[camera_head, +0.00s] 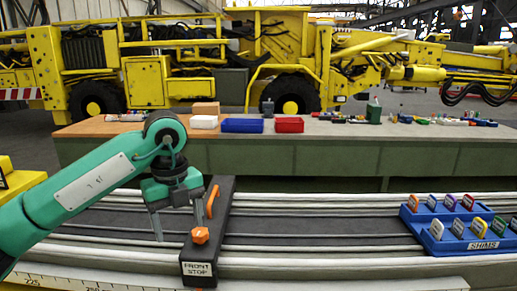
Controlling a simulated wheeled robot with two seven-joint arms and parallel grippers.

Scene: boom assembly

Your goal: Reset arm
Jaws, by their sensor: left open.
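My left arm is green and comes in from the left. Its left gripper (177,222) points down with its fingers apart, over the rail bed just left of and partly in front of the black front stop. Nothing shows between the fingers. The front stop (205,255) is a long black block with a "FRONT STOP" label, an orange knob and an orange lever. It lies across the rails (330,228). Whether a finger touches the stop cannot be told. My right gripper is not in view.
A blue shims rack (437,244) with several coloured tags sits on the rails at the right. A measuring scale (110,285) runs along the front edge. Behind is a bench with a blue bin (242,125), a red bin (289,125) and small tools. A yellow machine (150,75) stands beyond.

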